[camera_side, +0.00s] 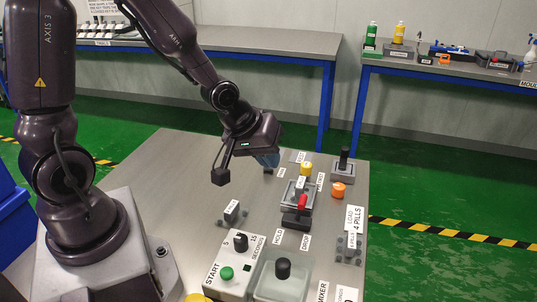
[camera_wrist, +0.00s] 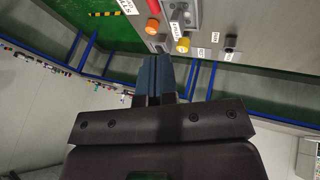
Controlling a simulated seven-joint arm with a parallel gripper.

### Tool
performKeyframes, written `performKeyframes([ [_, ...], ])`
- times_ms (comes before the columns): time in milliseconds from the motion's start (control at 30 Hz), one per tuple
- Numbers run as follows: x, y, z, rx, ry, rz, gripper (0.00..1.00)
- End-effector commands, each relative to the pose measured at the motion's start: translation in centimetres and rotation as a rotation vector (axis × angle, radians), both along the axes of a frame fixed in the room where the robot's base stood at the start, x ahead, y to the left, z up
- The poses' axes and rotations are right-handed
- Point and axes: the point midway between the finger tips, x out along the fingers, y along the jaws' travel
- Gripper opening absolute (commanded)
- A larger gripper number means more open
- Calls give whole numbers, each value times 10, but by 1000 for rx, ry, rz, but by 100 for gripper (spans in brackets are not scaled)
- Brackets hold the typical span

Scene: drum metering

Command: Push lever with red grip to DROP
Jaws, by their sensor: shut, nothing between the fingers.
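The lever with the red grip (camera_side: 302,202) stands on a black base (camera_side: 294,221) in front of a grey metal unit on the table. Its grip stands up, roughly upright. The HOLD label (camera_side: 278,236) lies to the front left of the base and the DROP label (camera_side: 305,242) to the front right. My gripper (camera_side: 268,161) is shut and empty, above the table behind and to the left of the lever, touching nothing I can see. In the wrist view the blue-grey fingers (camera_wrist: 153,68) are together.
A yellow knob (camera_side: 306,168), an orange knob (camera_side: 338,190) and a black-handled unit (camera_side: 343,165) stand near the lever. The START box (camera_side: 231,268) and a clear container with a black knob (camera_side: 283,268) are in front. The table's left part is bare.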

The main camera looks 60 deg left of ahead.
Motion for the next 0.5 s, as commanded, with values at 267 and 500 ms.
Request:
performKeyframes([
  [267,-3,50,-12,65,15,14,0],
  [500,14,107,-19,305,-141,-343,0],
])
